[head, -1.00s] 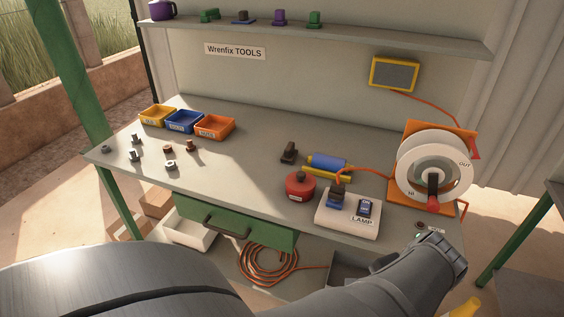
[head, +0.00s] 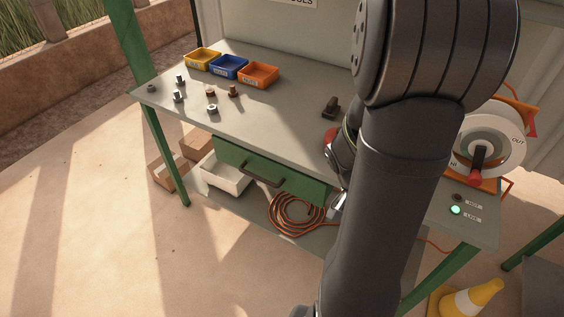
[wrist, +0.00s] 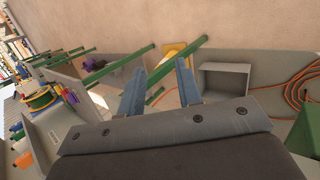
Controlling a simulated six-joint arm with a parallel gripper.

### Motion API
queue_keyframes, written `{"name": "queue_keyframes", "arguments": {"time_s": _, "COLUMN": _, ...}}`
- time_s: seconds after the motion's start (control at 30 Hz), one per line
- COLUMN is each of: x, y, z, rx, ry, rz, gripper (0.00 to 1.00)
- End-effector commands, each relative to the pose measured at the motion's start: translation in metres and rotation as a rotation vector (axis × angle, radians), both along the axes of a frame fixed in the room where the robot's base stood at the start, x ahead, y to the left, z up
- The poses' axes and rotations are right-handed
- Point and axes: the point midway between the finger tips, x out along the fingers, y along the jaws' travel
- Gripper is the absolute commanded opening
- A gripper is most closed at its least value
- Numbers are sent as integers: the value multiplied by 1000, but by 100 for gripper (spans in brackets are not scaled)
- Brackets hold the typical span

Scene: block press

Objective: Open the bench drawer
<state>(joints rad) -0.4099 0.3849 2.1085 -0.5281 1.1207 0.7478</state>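The green bench drawer (head: 310,186) hangs under the front edge of the bench, left of my arm in the head view. Its front looks flush with the bench edge, so it appears shut. A dark bar handle (head: 262,180) is on its front. My gripper (wrist: 159,66) shows two blue-grey fingers standing apart with nothing between them. In the head view it is mostly hidden behind my arm, just right of the drawer's right end. It looks clear of the handle.
The bench (head: 265,112) carries yellow, blue and orange trays (head: 258,75) and several bolts. An orange cable coil (head: 297,213) lies on the shelf below the drawer, near a white bin (head: 225,176). A grey box (wrist: 225,80) shows in the wrist view. Floor in front is clear.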

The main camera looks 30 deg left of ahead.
Motion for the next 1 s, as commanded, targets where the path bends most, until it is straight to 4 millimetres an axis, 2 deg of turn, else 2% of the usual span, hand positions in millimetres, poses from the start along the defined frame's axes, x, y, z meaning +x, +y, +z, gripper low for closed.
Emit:
{"name": "queue_keyframes", "arguments": {"time_s": 0.3, "x": 37, "y": 86, "z": -24, "rx": -261, "ry": -74, "rz": 431, "gripper": 32}}
{"name": "queue_keyframes", "arguments": {"time_s": 0.37, "x": 41, "y": 106, "z": -28, "rx": -304, "ry": -102, "rz": 514, "gripper": 32}}
{"name": "queue_keyframes", "arguments": {"time_s": 0.57, "x": 43, "y": 184, "z": -47, "rx": -422, "ry": -228, "rz": 798, "gripper": 32}}
{"name": "queue_keyframes", "arguments": {"time_s": 0.77, "x": 21, "y": 271, "z": -69, "rx": -498, "ry": -390, "rz": 1090, "gripper": 32}}
{"name": "queue_keyframes", "arguments": {"time_s": 0.9, "x": -10, "y": 330, "z": -88, "rx": -521, "ry": -516, "rz": 1292, "gripper": 32}}
{"name": "queue_keyframes", "arguments": {"time_s": 1.0, "x": -35, "y": 364, "z": -99, "rx": -521, "ry": -598, "rz": 1413, "gripper": 32}}
